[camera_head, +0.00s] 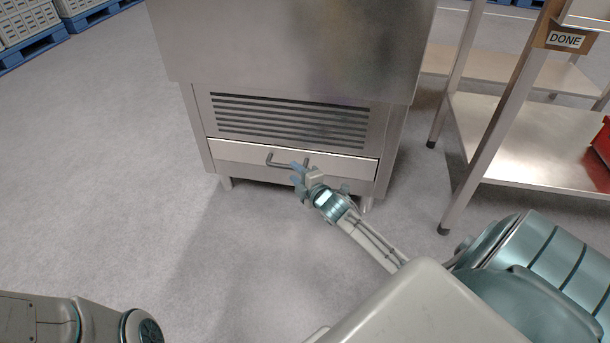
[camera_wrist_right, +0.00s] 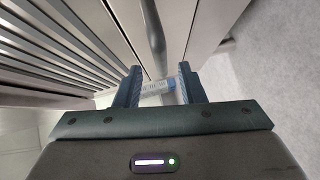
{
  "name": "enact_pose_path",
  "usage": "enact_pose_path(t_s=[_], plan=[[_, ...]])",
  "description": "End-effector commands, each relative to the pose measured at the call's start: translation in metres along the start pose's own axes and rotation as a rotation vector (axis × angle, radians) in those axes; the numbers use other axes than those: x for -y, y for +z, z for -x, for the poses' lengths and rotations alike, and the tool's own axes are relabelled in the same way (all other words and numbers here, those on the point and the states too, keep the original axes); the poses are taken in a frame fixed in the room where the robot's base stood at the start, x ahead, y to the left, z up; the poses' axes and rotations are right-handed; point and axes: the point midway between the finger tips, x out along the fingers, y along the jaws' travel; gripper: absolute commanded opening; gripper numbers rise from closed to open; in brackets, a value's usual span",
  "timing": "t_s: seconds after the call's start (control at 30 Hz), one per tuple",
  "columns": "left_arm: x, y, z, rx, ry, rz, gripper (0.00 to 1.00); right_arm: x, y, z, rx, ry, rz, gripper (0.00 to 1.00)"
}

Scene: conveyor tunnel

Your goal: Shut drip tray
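The drip tray (camera_head: 235,153) is a wide, pale metal drawer front low on the steel machine, below a slatted vent. Its top edge shows as a bright lip and looks slightly proud of the machine; how far out it stands I cannot tell. Its bar handle (camera_head: 271,160) is partly hidden by my right gripper (camera_head: 298,172). In the right wrist view the handle (camera_wrist_right: 153,28) runs down toward the space between the open fingers of my right gripper (camera_wrist_right: 157,78). Whether they touch it I cannot tell. My left gripper is out of view.
The steel machine (camera_head: 290,50) stands on short legs on grey floor. A shelf table (camera_head: 530,140) with a red bin (camera_head: 602,142) stands to its right. A small blue-and-white printed item (camera_wrist_right: 157,92) shows between the fingers in the wrist view.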

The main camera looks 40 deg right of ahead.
Motion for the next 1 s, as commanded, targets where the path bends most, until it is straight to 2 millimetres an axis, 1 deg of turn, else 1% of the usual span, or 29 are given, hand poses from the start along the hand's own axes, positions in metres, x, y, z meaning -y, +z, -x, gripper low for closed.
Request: enact_pose_path(t_s=[0.03,0.1,0.2,0.3,0.4,0.57,1.0], plan=[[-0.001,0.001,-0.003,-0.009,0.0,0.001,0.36,-0.001,0.0,0.008,0.0,-0.003,0.002,0.36],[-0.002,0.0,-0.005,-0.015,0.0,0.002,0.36,0.0,0.0,0.017,0.0,-0.002,0.003,0.36],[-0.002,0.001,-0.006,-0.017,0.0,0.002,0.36,0.0,0.0,0.029,0.0,-0.002,0.002,0.36],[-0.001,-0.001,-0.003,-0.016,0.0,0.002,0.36,0.002,0.001,0.04,0.0,-0.002,0.003,0.36],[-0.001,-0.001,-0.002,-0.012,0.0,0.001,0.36,0.001,0.001,0.048,0.001,-0.001,0.001,0.36],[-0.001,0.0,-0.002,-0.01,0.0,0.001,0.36,0.001,0.001,0.052,0.001,0.0,0.0,0.36],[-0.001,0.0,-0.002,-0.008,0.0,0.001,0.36,0.0,0.001,0.052,0.001,0.0,-0.001,0.36]])
